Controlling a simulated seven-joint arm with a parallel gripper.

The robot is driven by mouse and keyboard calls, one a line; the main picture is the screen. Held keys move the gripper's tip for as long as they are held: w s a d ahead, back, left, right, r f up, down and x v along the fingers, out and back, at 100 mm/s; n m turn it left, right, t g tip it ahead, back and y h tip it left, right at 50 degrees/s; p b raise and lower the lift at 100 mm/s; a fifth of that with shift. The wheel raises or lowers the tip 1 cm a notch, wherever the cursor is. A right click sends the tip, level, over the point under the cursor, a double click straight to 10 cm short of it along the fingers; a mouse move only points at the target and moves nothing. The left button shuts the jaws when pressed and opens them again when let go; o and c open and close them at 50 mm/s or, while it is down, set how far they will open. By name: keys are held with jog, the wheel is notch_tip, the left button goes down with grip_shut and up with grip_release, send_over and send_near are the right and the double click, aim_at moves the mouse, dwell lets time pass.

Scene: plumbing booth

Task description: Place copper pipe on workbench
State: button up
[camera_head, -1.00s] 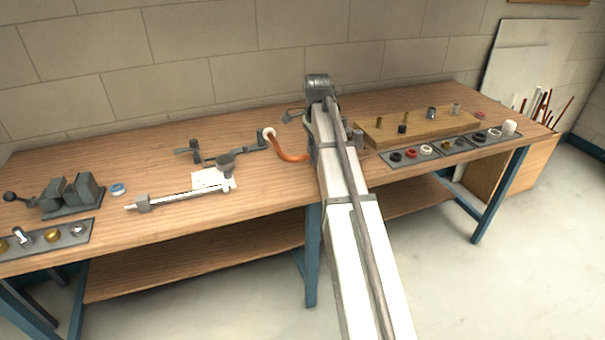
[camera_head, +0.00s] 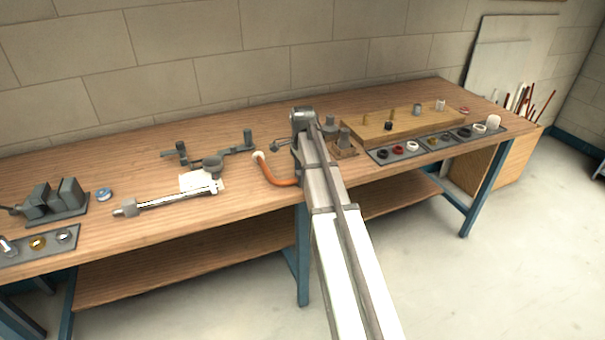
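The copper pipe (camera_head: 272,176) is an orange, bent tube with a pale ring at its upper left end. It appears over the workbench (camera_head: 160,222), left of my arm, and its right end runs behind my gripper (camera_head: 297,174). My fingers are mostly hidden by my arm, but the pipe moves along with my gripper, so it looks held. I cannot tell whether the pipe touches the bench top.
Left of the pipe are a dark bending tool (camera_head: 208,160) and a long metal tool (camera_head: 165,203). A vise (camera_head: 52,202) stands at far left. Right of my arm are a wooden board (camera_head: 410,127) with small fittings and a grey tray (camera_head: 440,145). Bare wood lies before the tools.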

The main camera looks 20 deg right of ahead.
jog(key=shift+f, duration=0.1)
jog(key=o, duration=1.2)
notch_tip(320, 180, up, 12)
jog(key=shift+r, duration=0.15)
jog(key=shift+d, duration=0.1)
dwell(0.3)
